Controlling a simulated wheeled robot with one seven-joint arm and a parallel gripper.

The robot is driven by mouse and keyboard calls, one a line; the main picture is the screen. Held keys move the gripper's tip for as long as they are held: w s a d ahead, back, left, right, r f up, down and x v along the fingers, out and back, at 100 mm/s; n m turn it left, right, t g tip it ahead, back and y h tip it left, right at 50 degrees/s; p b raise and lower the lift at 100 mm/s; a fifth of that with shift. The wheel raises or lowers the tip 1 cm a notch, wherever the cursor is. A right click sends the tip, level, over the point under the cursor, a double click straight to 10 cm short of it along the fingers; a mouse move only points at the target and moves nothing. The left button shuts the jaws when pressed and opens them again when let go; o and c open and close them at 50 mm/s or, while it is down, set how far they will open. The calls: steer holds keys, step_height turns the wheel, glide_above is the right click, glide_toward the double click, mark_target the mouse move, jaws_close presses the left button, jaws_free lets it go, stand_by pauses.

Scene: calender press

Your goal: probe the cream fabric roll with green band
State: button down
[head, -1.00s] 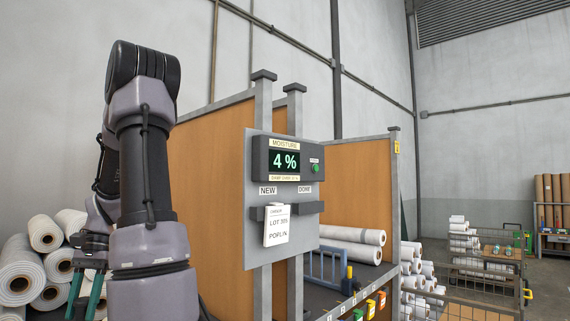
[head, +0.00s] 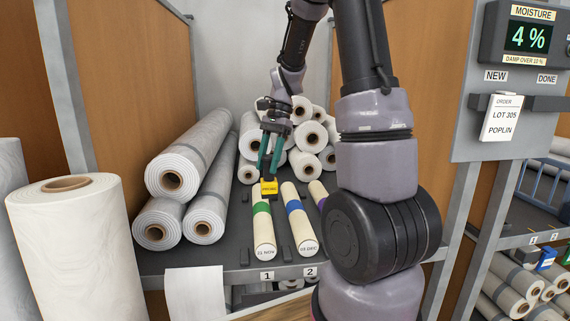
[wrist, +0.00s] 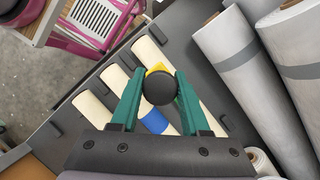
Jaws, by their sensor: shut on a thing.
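The cream fabric roll with green band (head: 264,235) lies in slot 1 on the dark shelf, its near end labelled 21 NOV. I cannot tell whether the probe touches the roll. In the wrist view the teal fingers (wrist: 160,100) grip the probe, whose round black top (wrist: 160,87) faces the camera. There the cream roll (wrist: 150,54) shows partly, its band hidden. The moisture meter (head: 527,36) reads 4 %.
A blue-banded cream roll (head: 299,222) labelled 03 DEC lies just right, then a purple-banded roll (head: 318,193) partly behind my arm. Large white rolls (head: 190,155) lie left, with more stacked behind. An order card (head: 501,118) hangs under the meter at NEW.

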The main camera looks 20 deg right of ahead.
mark_target(262, 191)
steer(key=shift+w+a+r, duration=0.15)
steer(key=shift+a+r, duration=0.05)
steer(key=shift+a, duration=0.6)
steer(key=shift+a+f, duration=0.15)
steer(key=shift+a, duration=0.05)
steer(key=shift+f, duration=3.75)
steer(key=shift+f, duration=0.65)
steer(key=shift+r, duration=3.55)
